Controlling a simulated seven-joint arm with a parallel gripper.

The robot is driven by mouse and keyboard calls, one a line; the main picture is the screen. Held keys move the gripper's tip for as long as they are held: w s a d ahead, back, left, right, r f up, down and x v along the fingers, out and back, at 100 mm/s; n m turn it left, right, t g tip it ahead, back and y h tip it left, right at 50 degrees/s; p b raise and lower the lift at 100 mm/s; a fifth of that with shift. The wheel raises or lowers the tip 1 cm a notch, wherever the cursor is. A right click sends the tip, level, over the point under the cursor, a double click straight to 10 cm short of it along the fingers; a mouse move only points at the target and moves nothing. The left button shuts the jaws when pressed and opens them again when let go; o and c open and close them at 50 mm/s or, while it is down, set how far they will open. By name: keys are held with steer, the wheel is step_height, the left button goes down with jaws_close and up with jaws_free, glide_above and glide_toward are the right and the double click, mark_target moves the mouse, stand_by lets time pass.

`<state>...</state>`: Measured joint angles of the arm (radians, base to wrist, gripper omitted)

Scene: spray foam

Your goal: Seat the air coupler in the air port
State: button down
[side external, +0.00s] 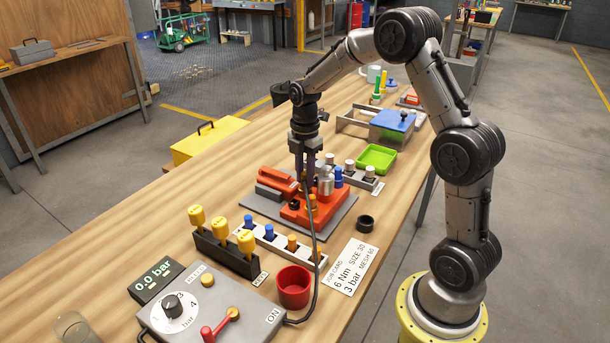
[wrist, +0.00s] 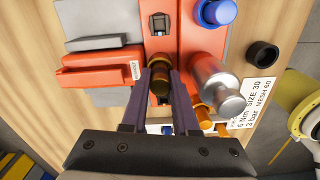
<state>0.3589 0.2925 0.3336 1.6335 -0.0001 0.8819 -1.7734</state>
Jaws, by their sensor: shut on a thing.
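My gripper (wrist: 160,72) is shut on a dark, brass-coloured coupler between its fingertips in the wrist view. In the side view my gripper (side external: 305,186) points down over the red fixture (side external: 322,213), and the coupler there is hard to make out. The wrist view shows the coupler (wrist: 159,66) over the red fixture (wrist: 180,40), close to a dark round fitting (wrist: 158,22). I cannot tell which fitting is the air port, or whether the coupler touches it. A thin black hose (side external: 316,262) runs from the control box up toward my gripper.
A silver cylinder (wrist: 218,85) and a blue-capped part (wrist: 215,12) stand close to the right of my fingers. A black ring (side external: 365,223) and red cup (side external: 294,286) sit on the bench. The control box (side external: 212,309) reads 0.0 bar. A rack of yellow-topped tools (side external: 226,250) stands nearby.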

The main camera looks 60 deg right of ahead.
mark_target(305, 173)
steer(key=shift+f, duration=0.1)
steer(key=c, duration=1)
jaws_free()
steer(key=shift+o, duration=0.2)
step_height(305, 173, up, 12)
steer(key=s+a+r+m+t, duration=0.1)
steer(key=s+a+r+m, duration=0.2)
steer(key=s+a+r, duration=0.15)
steer(key=s+a+m+t, duration=0.1)
steer(key=s+a+m, duration=0.2)
steer(key=s, duration=0.3)
steer(key=s+a+f+m+t, duration=0.1)
steer(key=s+a+m+t, duration=0.1)
steer(key=s+a+m, duration=0.2)
steer(key=s+a+m+t, duration=0.1)
steer(key=s+a+m, duration=0.2)
steer(key=s+m, duration=0.3)
steer(key=s, duration=0.3)
steer(key=shift+a+f+t, duration=0.25)
steer(key=shift+f+t, duration=0.05)
steer(key=shift+f, duration=0.1)
